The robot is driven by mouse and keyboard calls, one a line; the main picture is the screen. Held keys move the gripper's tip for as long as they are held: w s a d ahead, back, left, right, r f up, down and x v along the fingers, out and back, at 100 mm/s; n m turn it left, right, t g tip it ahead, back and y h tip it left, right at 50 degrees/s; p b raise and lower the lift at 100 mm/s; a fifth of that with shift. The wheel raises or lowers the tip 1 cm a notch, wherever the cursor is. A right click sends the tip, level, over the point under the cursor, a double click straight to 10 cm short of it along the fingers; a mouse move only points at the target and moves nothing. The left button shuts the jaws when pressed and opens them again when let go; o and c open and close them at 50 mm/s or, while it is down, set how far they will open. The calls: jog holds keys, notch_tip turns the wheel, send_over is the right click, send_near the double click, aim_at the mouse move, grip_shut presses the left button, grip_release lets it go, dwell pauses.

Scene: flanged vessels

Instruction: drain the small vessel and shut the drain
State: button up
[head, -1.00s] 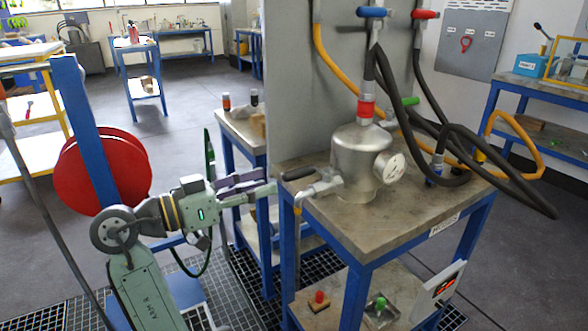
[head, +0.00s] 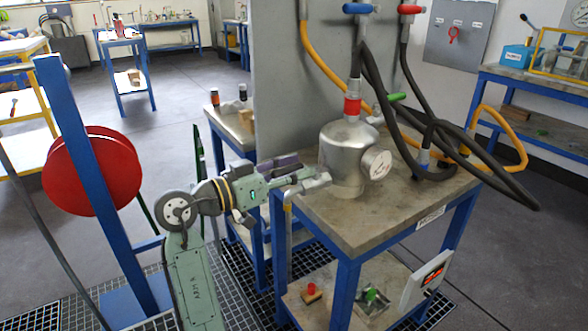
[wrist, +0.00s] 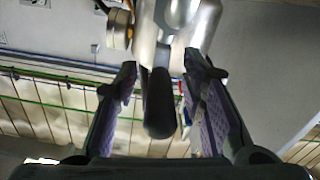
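The small vessel (head: 338,150) is a silver, domed metal can upright on the bench, with a round gauge (head: 377,163) on its side and a red-collared coupling on top. Its drain valve (head: 312,186) sticks out low on the left, with an outlet pipe (head: 288,212) pointing down past the bench edge. My gripper (head: 298,174) is at the valve, reaching in from the left. In the wrist view, the black drain handle (wrist: 160,110) lies between my two open fingers, with gaps on both sides. In the head view my fingers mostly hide the handle.
The blue-legged bench (head: 385,215) carries the vessel before a grey upright panel (head: 285,70). Black hoses (head: 415,150) and a yellow hose loop on the right. A green-handled valve (head: 395,97) is behind the vessel. A red reel (head: 92,170) stands left of my arm.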

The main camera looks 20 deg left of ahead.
jog(key=shift+c, duration=0.6)
grip_shut()
